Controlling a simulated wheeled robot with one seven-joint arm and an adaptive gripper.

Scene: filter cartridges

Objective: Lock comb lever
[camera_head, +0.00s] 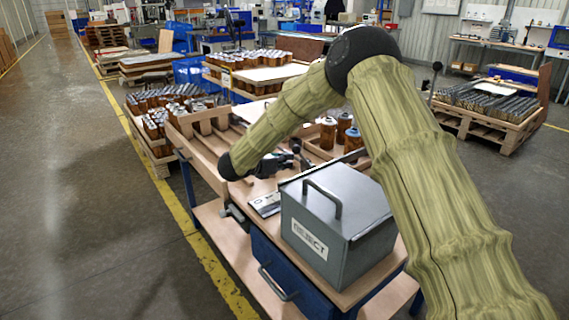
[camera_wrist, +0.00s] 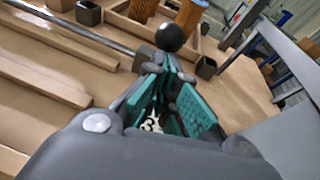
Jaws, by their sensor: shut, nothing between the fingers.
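In the wrist view a black ball knob (camera_wrist: 169,37) shows just beyond my fingertips. A grey metal rod (camera_wrist: 85,36) runs from the upper left to a dark block (camera_wrist: 145,59) beside the knob. Whether the knob and rod are one lever, I cannot tell. My gripper (camera_wrist: 168,68), with teal finger pads, is shut and empty; its tips are close to the knob, and contact is unclear. In the head view my gripper (camera_head: 292,160) is low over the bench (camera_head: 222,178), behind the reject box. The lever cannot be made out there.
The grey reject box (camera_head: 338,220) stands at the bench's near end. Brown filter cartridges (camera_head: 328,133) stand on the far side, partly behind my arm. Wooden slats (camera_head: 205,150) lie at the bench's left. The wrist view shows cartridges (camera_wrist: 186,18) beyond the rod.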

